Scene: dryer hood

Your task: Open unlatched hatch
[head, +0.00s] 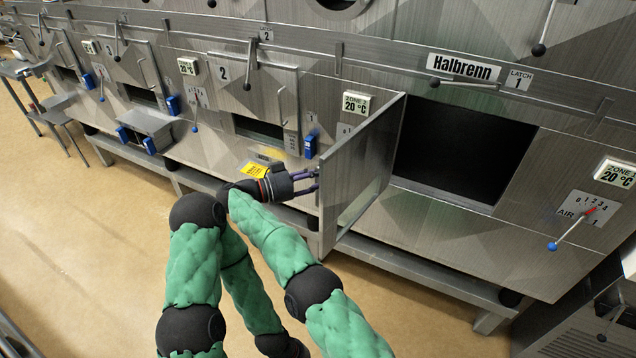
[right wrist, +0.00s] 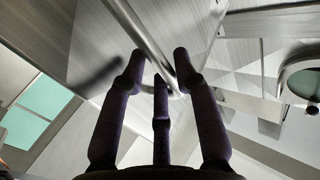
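The hatch door (head: 362,170) under the Halbrenn sign stands swung out from the dryer front, hinged at the left of its dark opening (head: 462,148). My right gripper (head: 312,182) is at the outer, left face of this door. In the right wrist view its three purple fingers (right wrist: 160,72) are spread apart, with a shiny metal bar (right wrist: 140,38) running between the tips. I cannot tell whether they touch it. Nothing is held. My left gripper is not in view; a green arm bends down at the lower left.
A latch lever (head: 465,82) sits above the opening. An air lever (head: 568,232) is at the right. Hatch 2 (head: 255,90) and its blue clip (head: 310,145) are to the left. A metal ledge (head: 430,268) runs below. The floor (head: 110,260) in front is clear.

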